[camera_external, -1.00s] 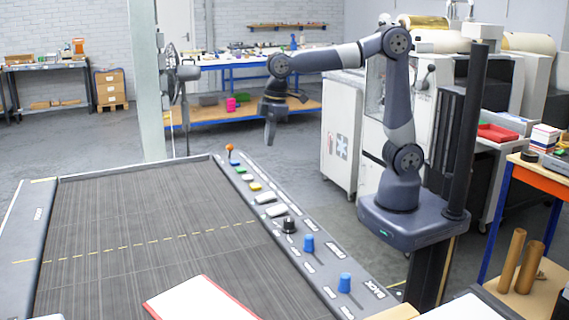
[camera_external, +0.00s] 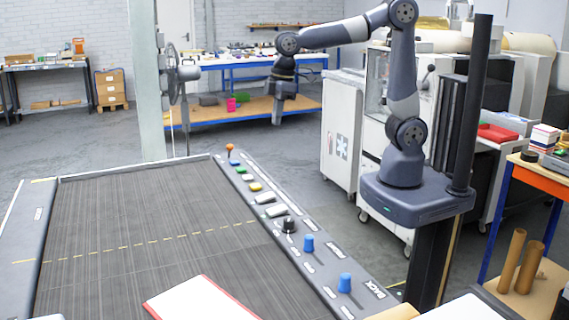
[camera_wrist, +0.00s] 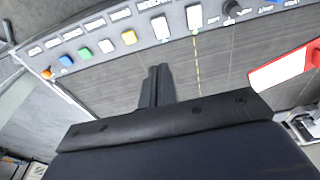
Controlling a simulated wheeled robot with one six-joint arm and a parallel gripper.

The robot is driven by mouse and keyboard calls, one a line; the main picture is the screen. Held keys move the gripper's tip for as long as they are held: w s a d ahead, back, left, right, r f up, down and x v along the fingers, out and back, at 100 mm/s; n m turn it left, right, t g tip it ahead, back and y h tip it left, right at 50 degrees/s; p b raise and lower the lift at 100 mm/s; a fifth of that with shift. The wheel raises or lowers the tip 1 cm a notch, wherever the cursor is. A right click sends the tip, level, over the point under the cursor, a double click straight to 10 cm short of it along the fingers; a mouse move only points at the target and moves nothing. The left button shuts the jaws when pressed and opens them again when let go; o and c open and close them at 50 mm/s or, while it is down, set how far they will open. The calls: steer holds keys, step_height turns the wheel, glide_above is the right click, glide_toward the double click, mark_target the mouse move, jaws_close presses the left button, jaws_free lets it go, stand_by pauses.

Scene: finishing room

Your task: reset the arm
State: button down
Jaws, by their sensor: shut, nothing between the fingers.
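My gripper (camera_external: 276,118) hangs in the air, pointing down, beyond the far right corner of the machine bed in the outside view. Its fingers are shut with nothing between them; they also show closed together in the wrist view (camera_wrist: 158,72). My arm is raised and bent, reaching left from its column. The gripper touches nothing that I can see.
A dark flat machine bed (camera_external: 140,245) lies at the front left. Its control strip carries several buttons, a black knob (camera_external: 289,226) and blue knobs (camera_external: 308,243). A red-edged white board (camera_external: 203,300) lies on the bed. A white cabinet (camera_external: 342,135) stands right of the gripper.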

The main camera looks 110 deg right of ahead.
steer(key=shift+w+f+b, duration=0.25)
steer(key=shift+f+b, duration=0.35)
steer(key=shift+f, duration=0.6)
stand_by(1.1)
